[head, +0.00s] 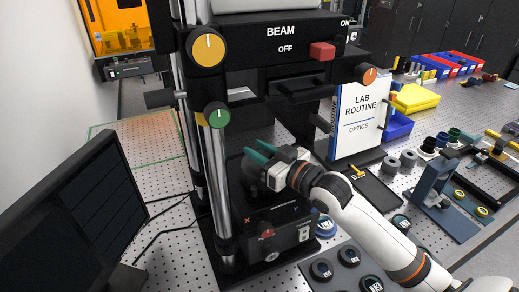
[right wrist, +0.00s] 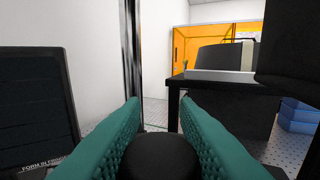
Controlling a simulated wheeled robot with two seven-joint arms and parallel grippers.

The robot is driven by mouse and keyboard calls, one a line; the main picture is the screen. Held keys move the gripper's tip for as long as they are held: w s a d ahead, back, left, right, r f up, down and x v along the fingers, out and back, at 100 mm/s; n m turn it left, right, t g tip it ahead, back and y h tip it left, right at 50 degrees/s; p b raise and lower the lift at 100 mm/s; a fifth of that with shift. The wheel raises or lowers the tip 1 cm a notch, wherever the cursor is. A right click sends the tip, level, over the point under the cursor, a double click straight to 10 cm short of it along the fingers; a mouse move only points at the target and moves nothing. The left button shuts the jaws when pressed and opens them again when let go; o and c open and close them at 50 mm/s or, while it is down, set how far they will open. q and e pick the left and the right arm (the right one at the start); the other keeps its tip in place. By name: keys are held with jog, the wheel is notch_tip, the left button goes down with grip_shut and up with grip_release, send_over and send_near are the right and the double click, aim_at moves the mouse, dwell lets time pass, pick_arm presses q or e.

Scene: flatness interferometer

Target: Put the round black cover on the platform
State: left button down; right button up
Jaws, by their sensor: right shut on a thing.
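My right gripper (head: 258,153), with teal fingers, reaches in between the posts of the black interferometer (head: 285,35). It is shut on the round black cover, whose dark rounded top shows between the fingers in the right wrist view (right wrist: 160,155). In the head view the cover is a dark shape below the fingertips, hard to tell from the black instrument behind. The platform is hard to make out among the dark parts under the beam head; I cannot tell whether the cover touches it. My left gripper is not in view.
Chrome posts (head: 215,180) stand close to the left of my right gripper. A black monitor (head: 80,215) is at the left. A lab routine binder (head: 360,115) stands to the right. A control box (head: 285,230) is in front. Small optics and bins crowd the right side.

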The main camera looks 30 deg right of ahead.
jog(key=o, duration=0.6)
jog(key=shift+f, duration=0.15)
jog(key=shift+c, duration=0.2)
jog(key=o, duration=0.5)
jog(key=shift+c, duration=0.2)
jog(key=b+v, duration=0.4)
jog(key=v, duration=0.7)
jog(key=shift+s+d+b, duration=0.2)
jog(key=shift+s+b, duration=0.15)
jog(key=shift+s, duration=0.15)
